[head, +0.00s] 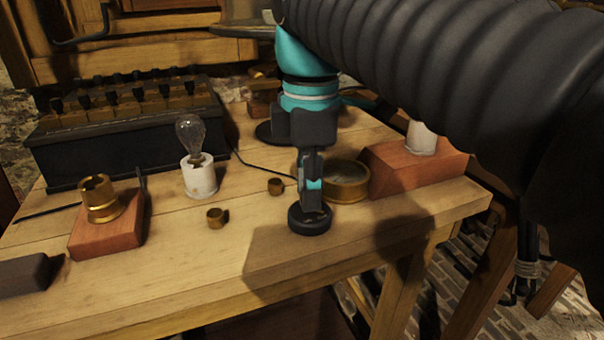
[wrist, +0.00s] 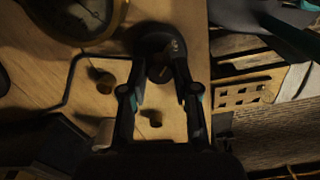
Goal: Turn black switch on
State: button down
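The black switch (head: 309,222) is a small round black piece on the wooden table near its front edge. In the wrist view it shows as a dark disc (wrist: 158,40) with a lighter mark near its middle. My gripper (head: 311,203) points down right over it. In the wrist view my gripper's two fingers (wrist: 161,68) are apart, with the near part of the switch showing between their tips. Nothing is held between them. I cannot tell whether the fingertips touch the switch. The fingers hide part of the switch in the head view.
A round brass gauge (head: 345,182) stands close behind the switch. Small brass cups (head: 216,218) and (head: 275,186), a bulb on a white holder (head: 199,176), and a brass socket on a wooden block (head: 104,230) are to the left. A red-brown block (head: 408,168) is right.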

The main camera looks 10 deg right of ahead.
dwell(0.3)
jog(key=m+p, duration=0.2)
jog(key=m, duration=0.2)
jog(key=shift+r, duration=0.1)
jog(key=m+p, duration=0.1)
jog(key=m, duration=1.2)
jog(key=shift+d+m, duration=0.1)
jog(key=shift+m, duration=0.3)
jog(key=shift+f, duration=0.2)
jog(key=c, duration=0.9)
grip_release()
jog(key=shift+o, duration=0.2)
jog(key=shift+r, duration=0.1)
